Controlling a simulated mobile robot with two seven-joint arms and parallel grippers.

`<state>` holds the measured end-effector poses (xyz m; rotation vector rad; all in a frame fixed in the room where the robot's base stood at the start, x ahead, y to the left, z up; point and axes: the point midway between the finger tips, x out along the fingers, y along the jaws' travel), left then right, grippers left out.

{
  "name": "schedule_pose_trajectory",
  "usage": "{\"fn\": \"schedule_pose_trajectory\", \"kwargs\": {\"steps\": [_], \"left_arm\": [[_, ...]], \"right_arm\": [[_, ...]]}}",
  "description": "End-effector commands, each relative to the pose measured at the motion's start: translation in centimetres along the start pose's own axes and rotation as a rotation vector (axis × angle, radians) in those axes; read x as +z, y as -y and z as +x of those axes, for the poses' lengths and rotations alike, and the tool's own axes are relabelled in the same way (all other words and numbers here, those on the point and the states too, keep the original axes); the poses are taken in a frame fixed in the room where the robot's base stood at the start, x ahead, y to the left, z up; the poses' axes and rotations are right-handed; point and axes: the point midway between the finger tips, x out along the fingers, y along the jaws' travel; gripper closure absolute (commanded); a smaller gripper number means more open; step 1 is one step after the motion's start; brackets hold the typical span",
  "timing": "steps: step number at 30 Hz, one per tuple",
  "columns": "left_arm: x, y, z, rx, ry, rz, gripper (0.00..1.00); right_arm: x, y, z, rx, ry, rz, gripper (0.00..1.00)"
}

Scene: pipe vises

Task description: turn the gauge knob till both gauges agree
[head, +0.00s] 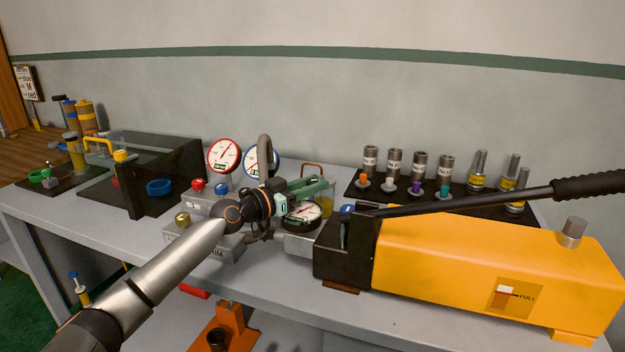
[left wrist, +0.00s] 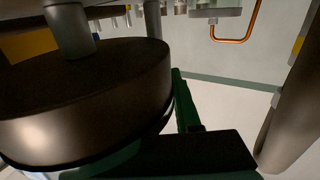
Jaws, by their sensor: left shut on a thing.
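A red-rimmed gauge (head: 224,155) and a blue-rimmed gauge (head: 252,163) stand at the back of the bench; a grey loop partly covers the blue one. A third gauge with a white dial (head: 301,213) lies tilted upward on a grey block in front. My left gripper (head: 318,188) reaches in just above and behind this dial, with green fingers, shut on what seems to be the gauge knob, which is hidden. In the left wrist view, a large dark round body (left wrist: 90,105) fills the left beside a green finger (left wrist: 187,110). My right gripper is out of view.
A yellow pump (head: 450,255) with a long black handle (head: 500,197) stands close on the right. Metal sleeves (head: 395,160) stand on a dark rack behind. Red (head: 198,184) and blue (head: 221,188) knobs are close to my left wrist. A dark clear-sided box (head: 165,175) stands left.

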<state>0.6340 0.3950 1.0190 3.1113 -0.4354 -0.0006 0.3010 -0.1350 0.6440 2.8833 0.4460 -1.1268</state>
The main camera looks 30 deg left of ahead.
Motion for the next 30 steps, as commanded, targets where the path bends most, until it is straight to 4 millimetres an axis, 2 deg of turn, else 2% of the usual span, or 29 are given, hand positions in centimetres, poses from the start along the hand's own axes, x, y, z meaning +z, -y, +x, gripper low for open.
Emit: {"fn": "schedule_pose_trajectory", "kwargs": {"steps": [3,13,14,21,30], "left_arm": [[-0.2,-0.03,-0.04,-0.021,0.004,-0.001,1.0],[0.0,0.01,-0.04,-0.029,0.0,0.001,1.0],[0.0,0.01,-0.04,-0.029,0.0,0.001,0.66],[-0.01,0.0,-0.04,-0.028,0.0,0.001,0.39],[-0.01,0.0,-0.15,-0.028,0.0,0.001,0.38]], "right_arm": [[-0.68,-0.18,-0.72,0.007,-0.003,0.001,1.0],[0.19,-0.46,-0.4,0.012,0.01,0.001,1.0],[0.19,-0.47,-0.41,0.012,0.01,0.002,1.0],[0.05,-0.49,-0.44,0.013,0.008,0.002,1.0],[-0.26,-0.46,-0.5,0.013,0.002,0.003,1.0]]}}
